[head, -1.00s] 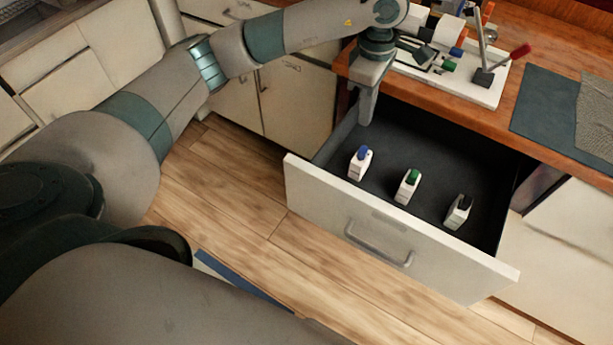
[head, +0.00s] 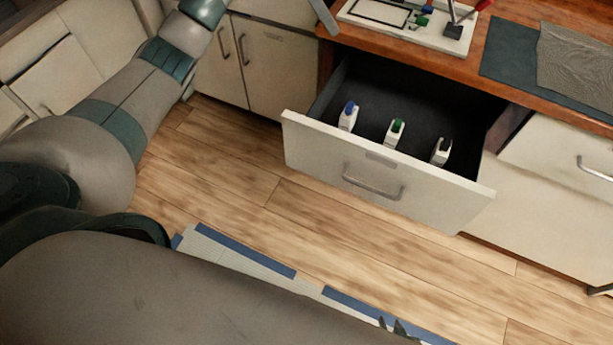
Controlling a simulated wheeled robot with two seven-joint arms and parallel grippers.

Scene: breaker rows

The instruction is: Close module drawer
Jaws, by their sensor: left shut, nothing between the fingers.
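The module drawer (head: 400,190) stands open, pulled out from under the wooden counter. Its pale front has a bar handle (head: 372,188). Inside stand a white module with a blue top (head: 347,119), one with a green top (head: 394,135) and one with a black top (head: 441,151). My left gripper (head: 324,18) shows only as its shut grey fingers at the top edge, above the drawer's back left corner by the counter. It holds nothing; the rest of it is out of frame. Dark tips at the bottom edge may be my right gripper (head: 397,328); their state is unclear.
The wooden counter (head: 455,75) carries a white board (head: 400,17) with a red-handled lever and a dark mat (head: 510,58) with grey mesh. Closed cabinets flank the drawer. The wooden floor before it is clear, except a blue-edged pale strip (head: 250,262).

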